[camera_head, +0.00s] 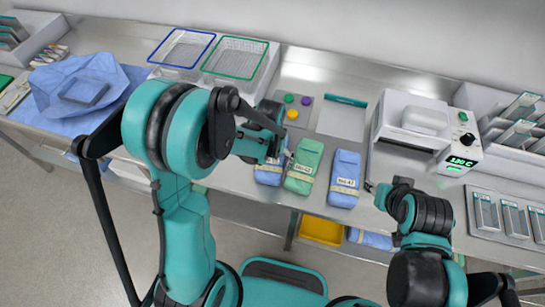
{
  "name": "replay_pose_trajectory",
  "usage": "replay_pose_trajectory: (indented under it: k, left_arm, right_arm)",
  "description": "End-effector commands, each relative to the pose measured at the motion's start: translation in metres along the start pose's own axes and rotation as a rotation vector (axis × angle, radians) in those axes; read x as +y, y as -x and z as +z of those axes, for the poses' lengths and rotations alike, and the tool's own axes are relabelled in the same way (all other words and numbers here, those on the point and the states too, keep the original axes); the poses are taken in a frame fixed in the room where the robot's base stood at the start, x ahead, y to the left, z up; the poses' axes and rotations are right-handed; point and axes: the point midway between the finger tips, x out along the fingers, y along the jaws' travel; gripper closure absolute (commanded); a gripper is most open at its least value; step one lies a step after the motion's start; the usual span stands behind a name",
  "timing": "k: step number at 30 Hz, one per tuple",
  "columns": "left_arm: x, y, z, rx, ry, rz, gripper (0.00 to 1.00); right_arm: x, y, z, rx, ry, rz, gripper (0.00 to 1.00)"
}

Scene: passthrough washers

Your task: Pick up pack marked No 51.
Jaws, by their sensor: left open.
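Three wrapped packs lie side by side on the steel counter. The left blue pack (268,174) is partly hidden by my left gripper. A green pack (304,165) is in the middle and another blue pack (344,178) is to the right. Each has a white label, but the numbers are too small to read surely, so I cannot tell which is No 51. My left gripper (281,152) is open, over or just above the far end of the left blue pack. My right gripper (373,187) is right of the right blue pack; its jaw state is unclear.
A sealing machine (462,145) with a green display stands right of the packs. Blue and green rimmed wire baskets (235,58) are behind. Coloured discs (292,113) and a pale sheet (341,122) lie beyond the packs. A yellow bin (321,230) sits below the counter.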

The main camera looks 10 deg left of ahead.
Motion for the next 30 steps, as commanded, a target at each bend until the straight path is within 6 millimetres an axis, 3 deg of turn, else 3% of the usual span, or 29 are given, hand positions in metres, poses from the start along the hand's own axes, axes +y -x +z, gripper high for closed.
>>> replay_pose_trajectory:
  k: [1, 6, 8, 19, 30]
  left_arm:
    - [0.000, 0.000, 0.000, 0.000, 0.000, 0.000, 0.14]
    - [0.000, 0.000, 0.000, 0.000, 0.000, 0.000, 0.59]
    - [0.000, 0.000, 0.000, 0.000, 0.000, 0.000, 0.70]
    - [0.000, 0.006, 0.000, 0.000, 0.000, 0.001, 0.70]
    - [0.000, 0.044, 0.000, 0.000, 0.000, 0.000, 0.70]
  right_arm:
    - [0.000, 0.000, 0.000, 0.000, 0.000, 0.000, 0.60]
    - [0.000, 0.000, 0.000, 0.000, 0.000, 0.000, 0.60]
    - [0.000, 0.000, 0.000, 0.000, 0.000, 0.000, 0.60]
    - [0.000, 0.002, -0.001, 0.000, 0.000, 0.000, 0.60]
    - [0.000, 0.012, -0.009, 0.000, 0.000, 0.000, 0.60]
